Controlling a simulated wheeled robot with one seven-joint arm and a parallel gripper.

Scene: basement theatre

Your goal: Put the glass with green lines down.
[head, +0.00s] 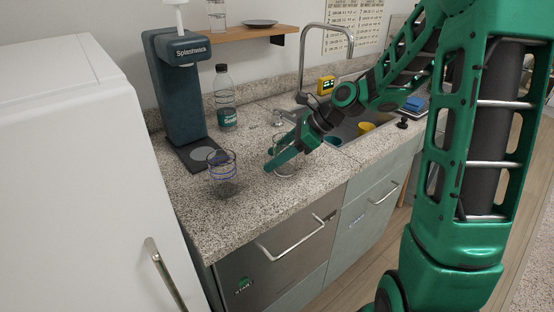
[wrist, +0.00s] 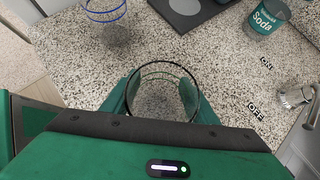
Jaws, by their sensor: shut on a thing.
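The clear glass with green lines (wrist: 163,68) is between the two fingers of my gripper (wrist: 160,98) in the wrist view, its open rim towards the camera. My gripper is shut on it. In the head view my gripper (head: 282,155) is over the speckled counter (head: 262,196), and the glass (head: 286,168) shows partly behind the finger. The glass looks upright, at or just above the counter; I cannot tell whether its base touches.
A glass with blue lines (head: 222,172) stands to the left on the counter, also in the wrist view (wrist: 106,12). The sink (head: 350,129) is to the right. Bare counter lies around the held glass.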

